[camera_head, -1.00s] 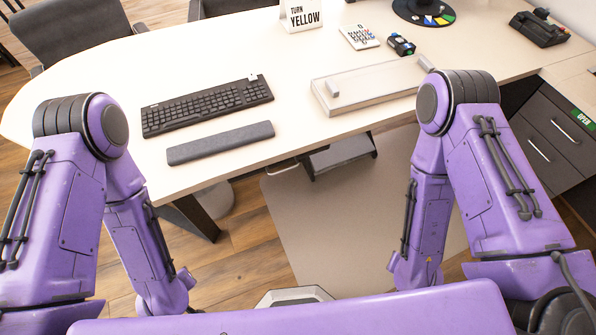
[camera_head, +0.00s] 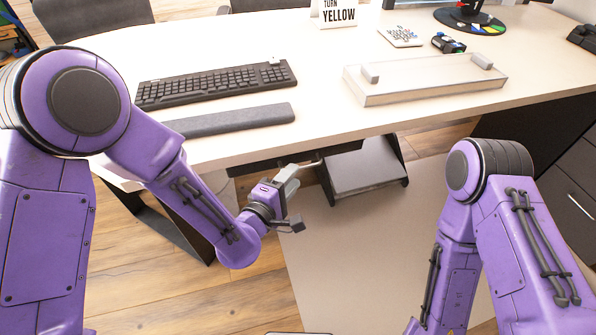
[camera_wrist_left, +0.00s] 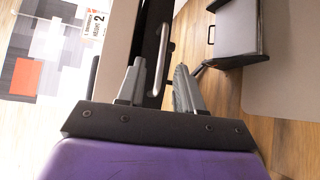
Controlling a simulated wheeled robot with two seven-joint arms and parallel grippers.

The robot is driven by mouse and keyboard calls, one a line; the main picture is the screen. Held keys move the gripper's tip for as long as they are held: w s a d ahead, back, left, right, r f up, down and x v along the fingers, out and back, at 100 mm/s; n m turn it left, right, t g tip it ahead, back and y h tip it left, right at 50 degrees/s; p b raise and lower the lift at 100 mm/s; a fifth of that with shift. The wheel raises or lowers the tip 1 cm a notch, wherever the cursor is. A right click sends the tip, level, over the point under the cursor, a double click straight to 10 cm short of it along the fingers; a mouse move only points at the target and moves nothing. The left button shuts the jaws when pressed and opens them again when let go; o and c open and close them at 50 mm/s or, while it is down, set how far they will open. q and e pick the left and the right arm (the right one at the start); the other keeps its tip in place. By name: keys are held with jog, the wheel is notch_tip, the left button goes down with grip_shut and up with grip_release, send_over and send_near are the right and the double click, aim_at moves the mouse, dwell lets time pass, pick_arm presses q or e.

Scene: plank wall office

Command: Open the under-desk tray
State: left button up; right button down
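The under-desk tray (camera_head: 268,161) is a dark, flat front tucked under the desk's near edge. It also shows in the left wrist view (camera_wrist_left: 153,44), with a pale metal bar handle (camera_wrist_left: 164,48) on it. My left gripper (camera_head: 291,174) is just below the desk edge, at the handle; its fingers partly hide the handle in the head view. In the left wrist view the gripper (camera_wrist_left: 159,70) has its two grey fingers apart, with the handle lying in line with the gap between them. Contact cannot be told. My right gripper is out of view.
The white desk (camera_head: 330,123) holds a keyboard (camera_head: 218,84), a dark wrist rest (camera_head: 232,120) and a pale raised platform (camera_head: 425,79). A grey footrest (camera_head: 365,168) stands on the mat just right of my left gripper. Dark drawers (camera_head: 575,190) are at the right.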

pick_arm(q)
jog(key=x, duration=0.4)
grip_shut()
